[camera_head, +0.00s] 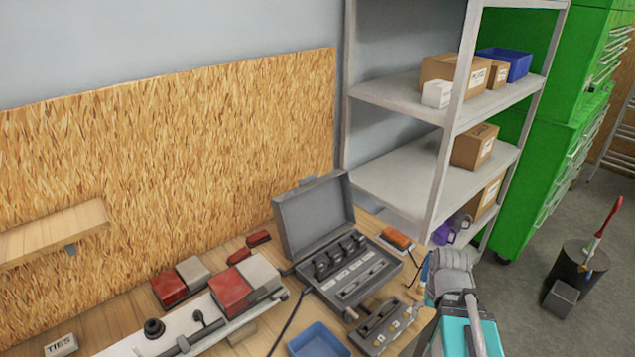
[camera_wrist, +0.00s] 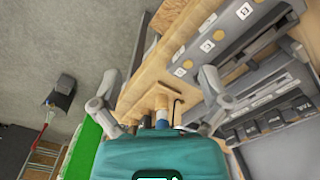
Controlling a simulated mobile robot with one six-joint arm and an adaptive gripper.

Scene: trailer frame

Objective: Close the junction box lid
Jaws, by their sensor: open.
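The grey junction box (camera_head: 328,287) stands on the wooden bench with its lid (camera_head: 314,216) raised, leaning back near the wall panel. Its inside shows a row of black parts and pale labels. The box interior also shows at the right of the wrist view (camera_wrist: 278,112), with what looks like the lid (camera_wrist: 285,155) at the lower right. My gripper (camera_head: 447,268) is right of the box, by the bench's right edge, apart from the lid. In the wrist view its two fingers (camera_wrist: 155,95) are spread wide with nothing gripped. The exact fingertip height is unclear.
A small grey control box (camera_head: 382,325) and a blue tray (camera_head: 319,341) lie in front of the junction box. An orange-topped item (camera_head: 396,239) lies right of it. Red-and-grey blocks (camera_head: 240,287) stand left. A metal shelf (camera_head: 400,185) rises behind.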

